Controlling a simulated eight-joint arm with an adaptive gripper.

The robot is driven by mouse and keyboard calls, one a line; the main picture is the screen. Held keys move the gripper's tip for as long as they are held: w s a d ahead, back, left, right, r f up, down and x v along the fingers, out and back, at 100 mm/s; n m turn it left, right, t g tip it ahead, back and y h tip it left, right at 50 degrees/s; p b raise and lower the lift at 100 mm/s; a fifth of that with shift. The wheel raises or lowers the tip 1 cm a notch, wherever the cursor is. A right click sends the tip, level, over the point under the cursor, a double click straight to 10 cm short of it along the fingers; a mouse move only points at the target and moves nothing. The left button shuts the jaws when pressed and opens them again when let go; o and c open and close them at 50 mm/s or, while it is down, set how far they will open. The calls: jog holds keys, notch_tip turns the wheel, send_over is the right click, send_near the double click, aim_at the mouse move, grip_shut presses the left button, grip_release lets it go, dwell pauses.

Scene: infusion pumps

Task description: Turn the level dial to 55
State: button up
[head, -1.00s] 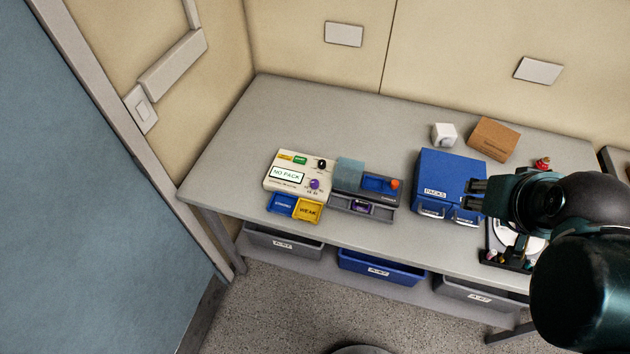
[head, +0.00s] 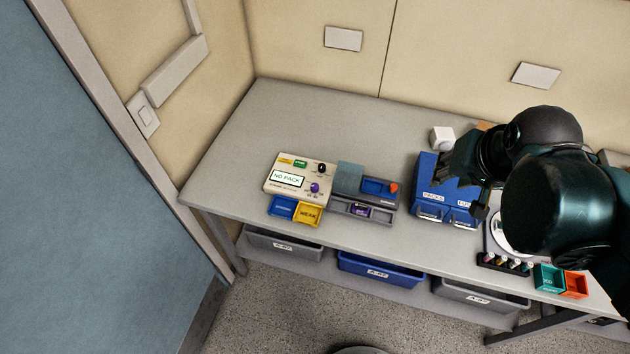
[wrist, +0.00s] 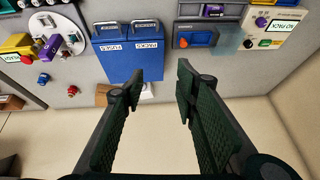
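The cream pump panel (head: 271,184) stands at the left of the table, with a screen reading NO PACK (head: 287,178). It carries a black knob (head: 321,168) and a purple knob (head: 315,188); their labels are too small to read, so I cannot tell which is the level dial or its setting. In the wrist view the panel is at the upper right, with the purple knob (wrist: 261,21) and the black knob (wrist: 248,44). My gripper (wrist: 160,78) is open and empty, above the table near the blue packs box (head: 428,190), to the right of the panel.
A grey unit (head: 347,208) with a blue recess and orange knob (head: 393,188) adjoins the panel's right side. Blue and yellow trays (head: 308,215) lie in front of it. A white cube (head: 441,138) stands behind the box. The table behind the panel is clear.

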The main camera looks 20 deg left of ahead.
jog(key=w+a+f+g+p, duration=0.2)
jog(key=w+a, duration=0.3)
jog(key=a, duration=0.3)
jog(key=m+g+p, duration=0.2)
jog(key=g+p, duration=0.1)
send_near(315, 185)
jog(key=shift+w+d+h, duration=0.15)
jog(key=shift+w+h, duration=0.15)
jog(key=shift+w, duration=0.05)
jog(key=shift+s+a+f+g, duration=0.15)
jog(key=shift+a+f+g, duration=0.15)
jog(key=shift+a+f, duration=0.2)
jog(key=shift+f, duration=0.1)
jog(key=shift+f, duration=3.75)
jog(key=c, duration=0.9)
